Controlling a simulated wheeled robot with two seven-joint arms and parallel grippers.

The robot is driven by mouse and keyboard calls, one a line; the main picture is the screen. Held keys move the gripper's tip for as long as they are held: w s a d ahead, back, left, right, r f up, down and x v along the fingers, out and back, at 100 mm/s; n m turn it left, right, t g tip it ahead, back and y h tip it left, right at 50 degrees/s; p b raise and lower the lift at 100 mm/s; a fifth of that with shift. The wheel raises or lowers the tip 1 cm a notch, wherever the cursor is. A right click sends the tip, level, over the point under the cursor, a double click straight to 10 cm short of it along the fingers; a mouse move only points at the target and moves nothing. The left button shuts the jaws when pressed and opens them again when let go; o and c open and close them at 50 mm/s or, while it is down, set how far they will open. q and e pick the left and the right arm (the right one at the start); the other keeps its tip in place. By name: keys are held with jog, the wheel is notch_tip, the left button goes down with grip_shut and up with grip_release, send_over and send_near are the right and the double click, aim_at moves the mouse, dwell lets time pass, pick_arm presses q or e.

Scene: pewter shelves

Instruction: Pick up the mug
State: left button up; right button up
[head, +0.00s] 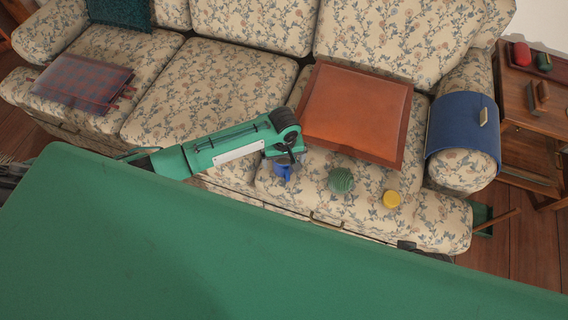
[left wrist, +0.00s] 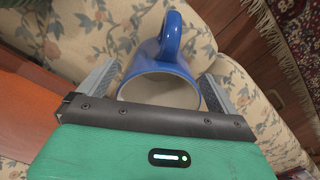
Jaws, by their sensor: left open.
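A blue mug (head: 283,172) with a pale inside is on the floral sofa's right seat cushion, in front of the orange-brown square. My left gripper (head: 287,158) is right at the mug in the head view and hides part of it. In the left wrist view the mug (left wrist: 177,65) lies between the two fingers of the open left gripper (left wrist: 158,90). Its mouth faces the camera and its handle points up in the picture. A narrow gap seems to show beside the fingers; contact is unclear.
A green striped ball (head: 340,180) and a yellow round object (head: 391,199) sit right of the mug. The orange-brown square (head: 355,112) lies behind it. A blue cover (head: 461,128) drapes the sofa's right arm. A wooden side table (head: 530,100) stands at the far right.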

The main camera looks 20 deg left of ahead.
pick_arm(q)
jog(key=shift+f, duration=0.15)
jog(key=c, duration=1.1)
jog(key=shift+c, duration=0.8)
